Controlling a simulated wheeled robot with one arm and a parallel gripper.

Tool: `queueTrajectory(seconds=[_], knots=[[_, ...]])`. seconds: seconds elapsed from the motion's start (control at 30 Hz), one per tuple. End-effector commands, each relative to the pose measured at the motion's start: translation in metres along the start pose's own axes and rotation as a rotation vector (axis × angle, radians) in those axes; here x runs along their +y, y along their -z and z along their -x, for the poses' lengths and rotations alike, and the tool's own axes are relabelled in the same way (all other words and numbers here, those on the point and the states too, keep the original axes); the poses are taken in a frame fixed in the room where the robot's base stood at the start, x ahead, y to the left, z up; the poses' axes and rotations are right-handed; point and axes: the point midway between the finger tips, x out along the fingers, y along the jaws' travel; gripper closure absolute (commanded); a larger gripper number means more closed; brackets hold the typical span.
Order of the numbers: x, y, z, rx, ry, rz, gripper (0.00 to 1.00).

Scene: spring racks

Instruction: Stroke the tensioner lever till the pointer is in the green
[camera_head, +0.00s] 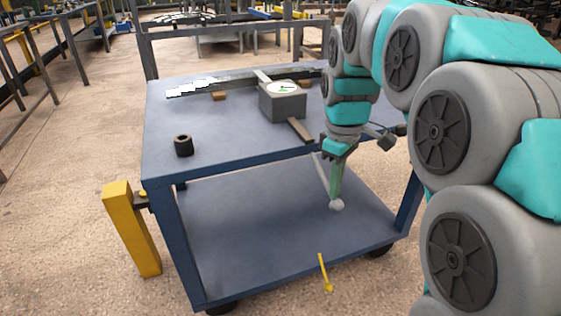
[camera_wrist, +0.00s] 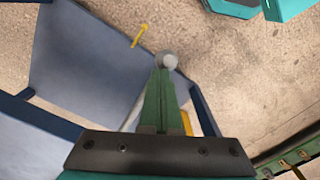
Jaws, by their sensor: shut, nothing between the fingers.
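The grey tensioner box (camera_head: 283,106) stands on the blue cart's top, with a white dial (camera_head: 285,88) on it. Some green shows on the dial; the pointer is too small to read. A thin grey rod (camera_head: 320,174), which looks like the lever, slants down past the cart's front edge to a pale round knob (camera_head: 336,205). My gripper (camera_head: 335,197) points down in front of the cart, its green fingers shut and empty. In the wrist view the fingertips (camera_wrist: 163,72) meet the knob (camera_wrist: 168,60); I cannot tell whether they touch it.
The blue cart (camera_head: 225,130) has a lower shelf (camera_head: 270,230) behind my gripper. A black ring (camera_head: 183,145) and a long bar (camera_head: 235,82) lie on its top. A yellow post (camera_head: 130,228) stands at left. A small yellow piece (camera_head: 325,272) shows in front.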

Motion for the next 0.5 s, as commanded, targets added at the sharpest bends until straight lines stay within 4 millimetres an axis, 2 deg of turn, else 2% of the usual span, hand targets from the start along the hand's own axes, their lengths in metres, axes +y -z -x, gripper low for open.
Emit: queueTrajectory(seconds=[0.03,0.5], knots=[[0.000,0.001,0.011,0.003,-0.001,0.001,1.00],[0.001,0.001,0.075,0.004,-0.004,0.000,1.00]])
